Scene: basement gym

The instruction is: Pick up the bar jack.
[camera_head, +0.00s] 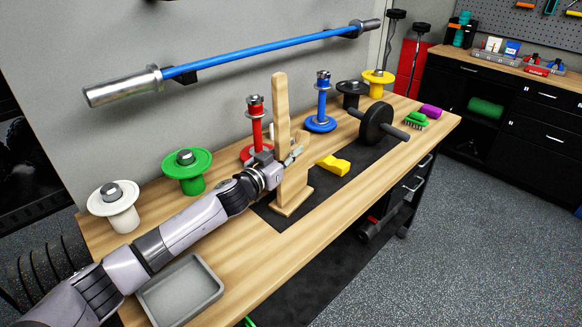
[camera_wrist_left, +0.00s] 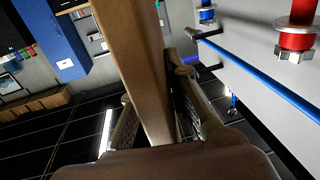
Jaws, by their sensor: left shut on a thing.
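The bar jack (camera_head: 281,110) is a light wooden upright post on a flat wooden foot, with a short side piece. It stands upright over the black mat on the workbench. I cannot tell whether its foot touches the mat. My left gripper (camera_head: 284,160) comes in from the left and is shut on the post, low down above the foot. In the left wrist view the post (camera_wrist_left: 138,62) runs up between the two fingers of the gripper (camera_wrist_left: 155,112). My right gripper is not in view.
The workbench (camera_head: 232,240) holds a grey tray (camera_head: 180,290), a white spool (camera_head: 114,205), a green spool (camera_head: 187,170), a red stand (camera_head: 256,125), a blue stand (camera_head: 321,105) and a yellow wedge (camera_head: 333,165). A loaded bar with a black plate (camera_head: 376,123) lies right. A blue bar (camera_head: 265,48) hangs on the wall.

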